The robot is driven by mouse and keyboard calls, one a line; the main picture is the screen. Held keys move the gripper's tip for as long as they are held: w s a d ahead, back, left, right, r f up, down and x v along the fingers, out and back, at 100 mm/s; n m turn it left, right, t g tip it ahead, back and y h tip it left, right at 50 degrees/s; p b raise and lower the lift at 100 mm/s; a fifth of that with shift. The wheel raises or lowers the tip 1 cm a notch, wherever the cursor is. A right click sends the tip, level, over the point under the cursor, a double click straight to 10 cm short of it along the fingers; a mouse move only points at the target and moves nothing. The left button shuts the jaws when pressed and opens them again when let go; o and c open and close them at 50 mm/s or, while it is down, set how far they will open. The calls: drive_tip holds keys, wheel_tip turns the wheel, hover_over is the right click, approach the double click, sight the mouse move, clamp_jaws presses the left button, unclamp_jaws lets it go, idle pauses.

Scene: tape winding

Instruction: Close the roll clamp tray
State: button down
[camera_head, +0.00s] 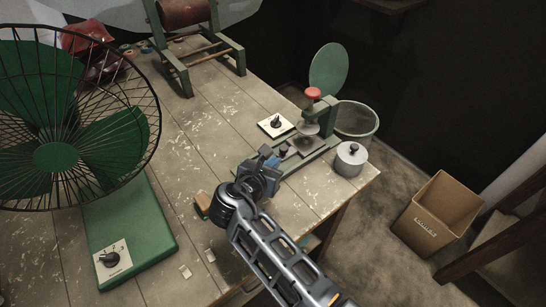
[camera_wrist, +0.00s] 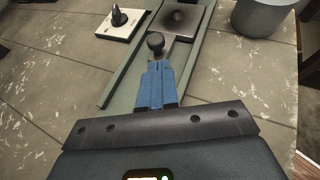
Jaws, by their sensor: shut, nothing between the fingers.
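The roll clamp (camera_head: 318,112) stands near the table's far right corner, with a red knob on top and a round press plate. Its tray, a grey plate (camera_head: 307,145) with a dark round spot, lies between green rails under the press. In the wrist view the tray (camera_wrist: 182,20) has a black ball knob (camera_wrist: 155,42) on its near end. My gripper (camera_head: 268,158) is shut and empty. In the wrist view its blue fingertips (camera_wrist: 158,66) are between the rails, right at the near side of the knob. I cannot tell whether they touch it.
A dial switch plate (camera_head: 276,125) sits left of the clamp and a grey lidded pot (camera_head: 351,159) right of it. A large green fan (camera_head: 60,155) fills the left. A winding stand (camera_head: 195,45) is at the back. A cardboard box (camera_head: 440,215) stands on the floor.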

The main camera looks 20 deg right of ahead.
drive_tip(key=v, duration=1)
drive_tip(key=shift+b, duration=0.45)
